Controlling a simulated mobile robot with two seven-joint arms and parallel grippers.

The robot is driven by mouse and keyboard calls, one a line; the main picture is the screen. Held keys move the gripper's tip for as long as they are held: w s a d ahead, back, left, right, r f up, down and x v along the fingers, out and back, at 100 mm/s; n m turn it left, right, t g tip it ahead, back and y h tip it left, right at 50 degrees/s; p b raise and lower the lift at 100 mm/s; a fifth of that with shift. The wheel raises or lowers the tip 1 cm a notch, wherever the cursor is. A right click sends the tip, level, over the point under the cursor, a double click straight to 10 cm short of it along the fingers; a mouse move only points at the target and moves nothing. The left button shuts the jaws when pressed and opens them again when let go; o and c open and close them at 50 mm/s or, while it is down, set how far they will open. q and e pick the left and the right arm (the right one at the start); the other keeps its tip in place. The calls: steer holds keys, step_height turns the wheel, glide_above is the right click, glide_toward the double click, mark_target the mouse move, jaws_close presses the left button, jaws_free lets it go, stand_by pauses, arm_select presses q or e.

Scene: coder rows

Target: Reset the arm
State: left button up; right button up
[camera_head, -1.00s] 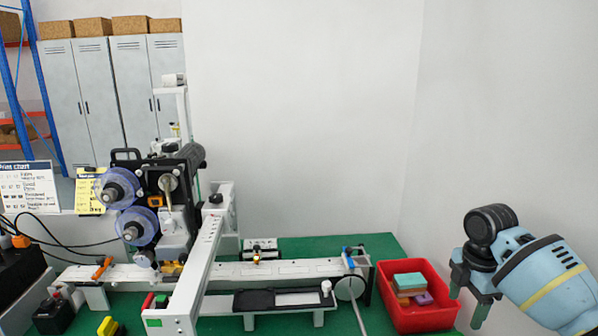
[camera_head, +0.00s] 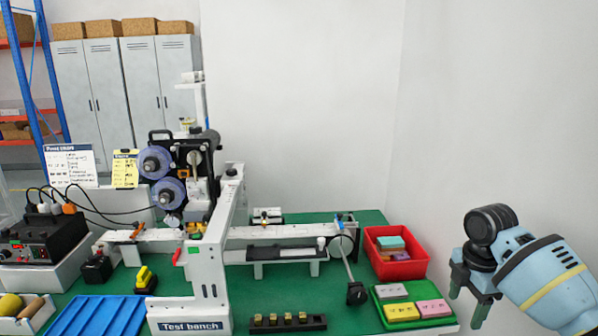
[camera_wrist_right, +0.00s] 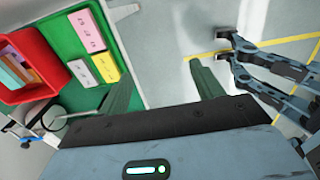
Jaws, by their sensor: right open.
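My right gripper (camera_head: 467,305) is at the right edge of the head view, on its blue-grey arm with a yellow band. Its two green-grey fingers point down, apart and empty. It hangs to the right of the green bench (camera_head: 350,310), clear of it. In the right wrist view, the gripper (camera_wrist_right: 163,88) shows its two fingers spread over bare floor, with nothing between them. My left gripper is not seen in the head view.
A red bin (camera_head: 421,269) holding coloured blocks and a green tray (camera_head: 440,319) with pink and yellow blocks sit left of the gripper. A white test bench machine (camera_head: 204,280) stands further left. Floor beside the bench looks free.

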steer(key=s+a+f+m+t+y, duration=0.15)
steer(key=s+a+f, duration=0.3)
steer(key=f, duration=0.45)
steer(key=s+a+f+m+t, duration=0.1)
steer(key=s+a+f+m, duration=0.3)
steer(key=f, duration=0.5)
steer(key=s+a+f+m+t+y, duration=0.1)
steer(key=s+a+f, duration=0.45)
steer(key=f, duration=0.35)
steer(key=s+a+f+m+t, duration=0.2)
steer(key=s+m, duration=0.1)
steer(key=s, duration=0.3)
steer(key=s+a+f+m+t, duration=0.1)
steer(key=s+f+m, duration=0.2)
steer(key=s, duration=0.4)
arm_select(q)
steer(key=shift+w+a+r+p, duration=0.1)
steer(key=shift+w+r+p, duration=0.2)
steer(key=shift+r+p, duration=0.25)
arm_select(e)
steer(key=s+d+r+m+t, duration=0.2)
steer(key=s+m, duration=0.2)
steer(key=s, duration=0.7)
steer(key=shift+s+d+r, duration=0.15)
steer(key=shift+s+r, duration=0.2)
steer(key=shift+h, duration=0.25)
